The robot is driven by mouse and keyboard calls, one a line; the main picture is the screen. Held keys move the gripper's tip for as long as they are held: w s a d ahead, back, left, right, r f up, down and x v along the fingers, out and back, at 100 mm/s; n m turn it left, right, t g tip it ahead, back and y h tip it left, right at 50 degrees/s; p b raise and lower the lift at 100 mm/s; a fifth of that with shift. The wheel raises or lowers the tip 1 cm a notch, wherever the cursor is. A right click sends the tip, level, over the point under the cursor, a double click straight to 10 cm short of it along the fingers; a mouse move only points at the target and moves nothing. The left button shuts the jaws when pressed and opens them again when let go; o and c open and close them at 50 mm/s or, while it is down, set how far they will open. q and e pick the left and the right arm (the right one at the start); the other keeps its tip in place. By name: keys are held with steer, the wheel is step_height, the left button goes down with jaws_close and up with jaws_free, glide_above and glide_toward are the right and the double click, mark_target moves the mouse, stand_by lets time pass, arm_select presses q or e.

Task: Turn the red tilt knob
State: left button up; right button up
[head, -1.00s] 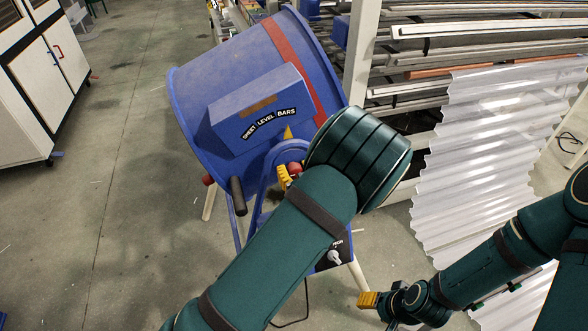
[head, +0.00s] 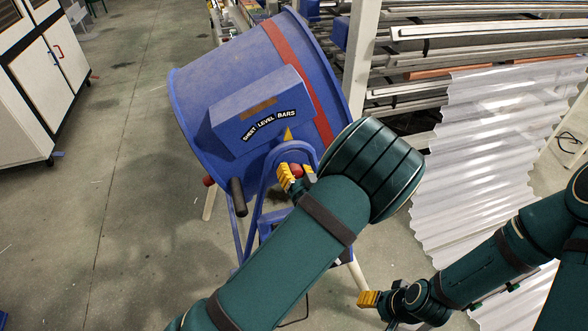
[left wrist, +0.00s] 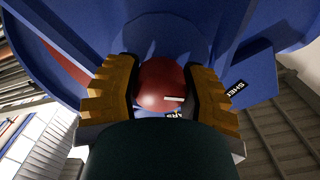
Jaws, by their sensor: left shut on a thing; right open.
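The red tilt knob (head: 297,171) is a ball-like knob on the blue frame below the blue drum (head: 195,85). In the left wrist view the knob (left wrist: 158,82) sits between two yellow finger pads, with a pale mark on its face. My left gripper (head: 297,176) is shut on it, one finger on each side; the left wrist view shows the same gripper (left wrist: 162,95) around it. My left forearm hides part of the frame below. My right gripper (head: 369,299) is open and empty, low at the right, away from the drum.
The drum's box carries a label (head: 268,124) with the words sheet, level and bars, above a yellow pointer (head: 288,134). A black handle (head: 238,196) sticks out lower left. Corrugated sheets (head: 490,150) and racked bars stand right. The floor at left is clear.

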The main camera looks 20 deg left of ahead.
arm_select(q)
steer(key=m+p, duration=0.1)
steer(key=m, duration=0.5)
steer(key=shift+r+m+p, duration=0.15)
steer(key=shift+m+p, duration=0.15)
steer(key=m, duration=0.3)
steer(key=shift+p, duration=0.4)
steer(key=shift+m, duration=1.8)
steer(key=shift+p, duration=0.3)
steer(key=o, duration=1.2)
steer(key=shift+f, duration=0.2)
steer(key=v, duration=1.2)
